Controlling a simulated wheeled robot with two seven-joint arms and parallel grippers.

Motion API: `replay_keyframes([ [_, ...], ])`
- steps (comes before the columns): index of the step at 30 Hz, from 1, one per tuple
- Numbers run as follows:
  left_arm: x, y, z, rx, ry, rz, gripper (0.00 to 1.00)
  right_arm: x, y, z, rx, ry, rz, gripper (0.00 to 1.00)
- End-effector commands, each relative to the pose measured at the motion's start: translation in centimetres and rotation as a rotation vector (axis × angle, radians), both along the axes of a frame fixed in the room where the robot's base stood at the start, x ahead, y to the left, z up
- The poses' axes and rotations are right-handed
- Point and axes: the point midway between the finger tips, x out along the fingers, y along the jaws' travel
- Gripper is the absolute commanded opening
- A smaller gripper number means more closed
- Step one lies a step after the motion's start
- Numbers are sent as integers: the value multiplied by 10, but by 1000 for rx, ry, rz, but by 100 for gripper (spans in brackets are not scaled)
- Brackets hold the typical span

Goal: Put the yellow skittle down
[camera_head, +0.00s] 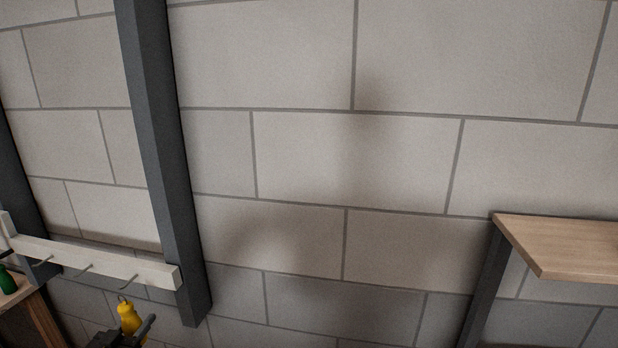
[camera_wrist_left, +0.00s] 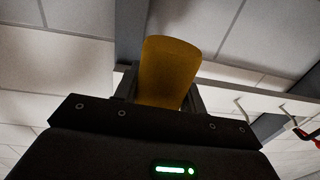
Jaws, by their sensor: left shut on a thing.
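The yellow skittle (camera_head: 129,318) shows at the bottom left of the head view, with a small dark ring at its top. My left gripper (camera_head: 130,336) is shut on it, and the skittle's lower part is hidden. In the left wrist view the skittle (camera_wrist_left: 168,72) stands out between the fingers of my left gripper (camera_wrist_left: 160,100). The skittle appears just below and in front of the white batten (camera_head: 95,262) with hooks. I cannot tell whether the ring touches a hook. My right gripper is in neither view.
Dark posts (camera_head: 160,150) stand against the block wall. A green object (camera_head: 7,280) sits on a wooden surface (camera_head: 14,294) at the far left. A wooden shelf (camera_head: 570,248) juts in at the right. A red item (camera_wrist_left: 304,133) shows at the wrist view's right edge.

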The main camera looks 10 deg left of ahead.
Motion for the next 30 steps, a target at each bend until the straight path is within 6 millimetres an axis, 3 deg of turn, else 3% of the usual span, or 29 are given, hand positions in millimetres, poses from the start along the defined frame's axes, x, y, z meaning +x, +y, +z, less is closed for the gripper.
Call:
replay_keyframes([
  [1,-2,-23,-4,-3,-2,-40,22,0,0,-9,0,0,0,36],
  [9,-34,-146,-11,-3,-4,-260,22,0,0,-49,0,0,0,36],
  [16,-79,-232,-19,-2,-3,-426,22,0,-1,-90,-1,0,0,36],
  [21,-101,-261,-27,0,0,-487,22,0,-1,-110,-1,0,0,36],
  [30,-104,-264,-38,0,1,-490,22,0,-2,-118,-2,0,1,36],
])
